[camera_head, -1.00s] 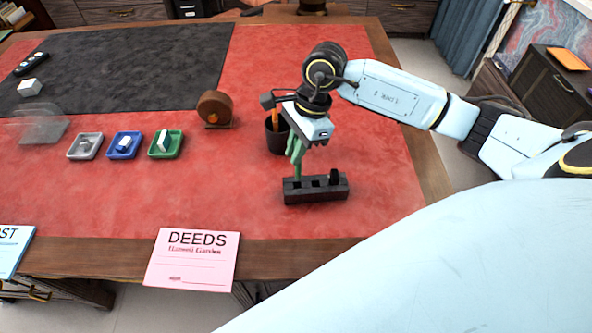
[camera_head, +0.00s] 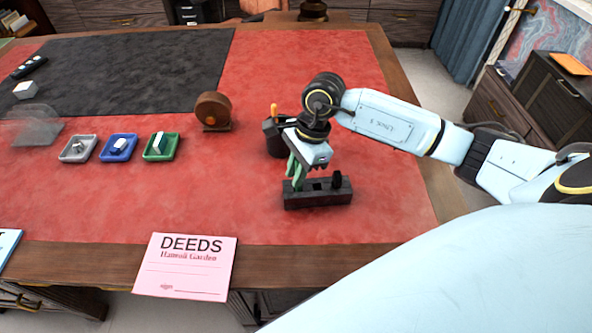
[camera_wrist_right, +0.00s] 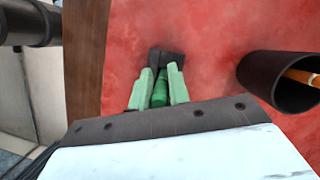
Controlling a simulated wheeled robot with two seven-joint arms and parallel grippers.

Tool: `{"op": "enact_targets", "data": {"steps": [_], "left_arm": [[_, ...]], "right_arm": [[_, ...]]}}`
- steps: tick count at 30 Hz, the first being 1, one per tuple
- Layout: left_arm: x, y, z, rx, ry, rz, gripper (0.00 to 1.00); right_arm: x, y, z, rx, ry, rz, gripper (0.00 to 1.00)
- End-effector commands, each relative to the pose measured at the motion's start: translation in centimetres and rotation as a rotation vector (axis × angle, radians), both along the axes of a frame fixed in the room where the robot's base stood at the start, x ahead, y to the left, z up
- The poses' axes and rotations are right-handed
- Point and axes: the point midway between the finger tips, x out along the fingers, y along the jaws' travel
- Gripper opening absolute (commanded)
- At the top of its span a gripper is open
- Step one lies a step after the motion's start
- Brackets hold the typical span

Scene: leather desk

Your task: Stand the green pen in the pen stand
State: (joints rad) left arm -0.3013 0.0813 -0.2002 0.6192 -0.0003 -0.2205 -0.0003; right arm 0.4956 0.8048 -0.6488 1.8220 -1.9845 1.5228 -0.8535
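The dark pen stand (camera_head: 318,198), a low block with square holes, lies near the front of the red desk top. It shows partly in the right wrist view (camera_wrist_right: 172,57), beyond the fingertips. My right gripper (camera_head: 295,178) is just above the left end of the stand, its pale green fingers pointing down. In the right wrist view the fingers (camera_wrist_right: 161,88) close on both sides of the green pen (camera_wrist_right: 159,94). The pen points at the stand's left hole; the fingers hide how deep its lower end is. My left gripper is out of view.
A dark round cup (camera_head: 272,140) with an orange pencil (camera_head: 274,110) stands just behind the gripper. A brown round tape-like holder (camera_head: 213,110) and several small trays (camera_head: 160,147) are to the left. A pink DEEDS card (camera_head: 187,267) is at the front edge.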

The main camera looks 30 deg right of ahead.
Motion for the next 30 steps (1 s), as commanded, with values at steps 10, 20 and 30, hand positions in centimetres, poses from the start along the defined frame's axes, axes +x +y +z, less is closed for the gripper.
{"op": "enact_targets", "data": {"steps": [10,20,30], "left_arm": [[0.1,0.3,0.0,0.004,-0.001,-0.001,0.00],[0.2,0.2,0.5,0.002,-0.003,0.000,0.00],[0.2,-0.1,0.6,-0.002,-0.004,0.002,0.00]], "right_arm": [[0.0,0.0,0.1,0.000,0.000,0.000,0.35],[0.1,-1.0,3.3,-0.002,-0.005,-0.001,0.35],[-0.1,-3.0,9.9,-0.002,-0.004,-0.001,0.35]]}}
